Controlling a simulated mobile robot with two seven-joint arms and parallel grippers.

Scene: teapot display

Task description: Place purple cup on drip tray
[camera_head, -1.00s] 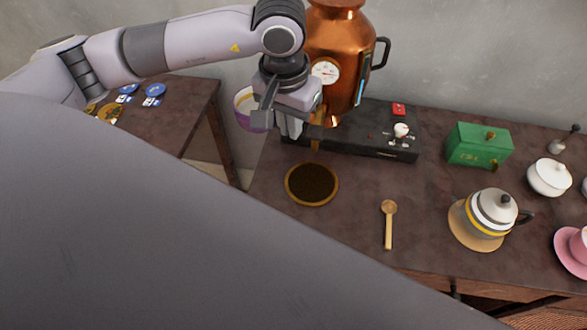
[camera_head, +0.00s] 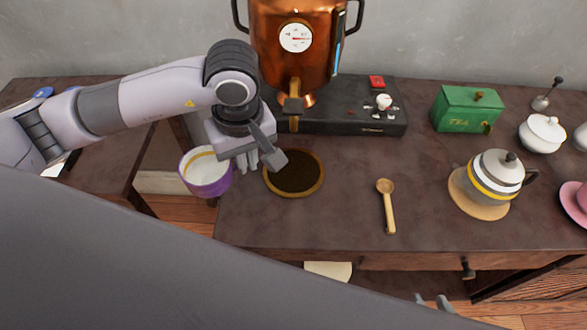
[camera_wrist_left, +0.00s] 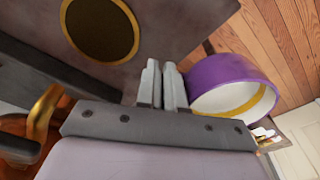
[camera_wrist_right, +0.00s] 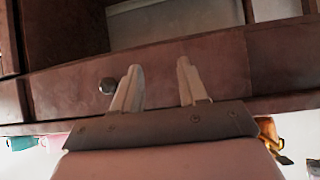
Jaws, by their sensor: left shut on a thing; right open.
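The purple cup (camera_head: 207,178), white inside with a yellow band, hangs upright left of the drip tray, past the table's left edge. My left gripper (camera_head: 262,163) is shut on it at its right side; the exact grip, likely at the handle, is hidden. The left wrist view shows the cup (camera_wrist_left: 228,82) beside the closed fingers (camera_wrist_left: 164,84). The round drip tray (camera_head: 321,184), dark with a tan rim, lies empty on the table; it also shows in the left wrist view (camera_wrist_left: 136,30). My right gripper (camera_wrist_right: 157,85) is open and empty, facing the drawer front.
The copper urn (camera_head: 290,50) with its spout (camera_head: 294,92) stands on a black base (camera_head: 350,118) behind the tray. A wooden spoon (camera_head: 387,205), a teapot (camera_head: 493,180) and a green tea box (camera_head: 467,110) are to the right. Bare tabletop lies in front of the tray.

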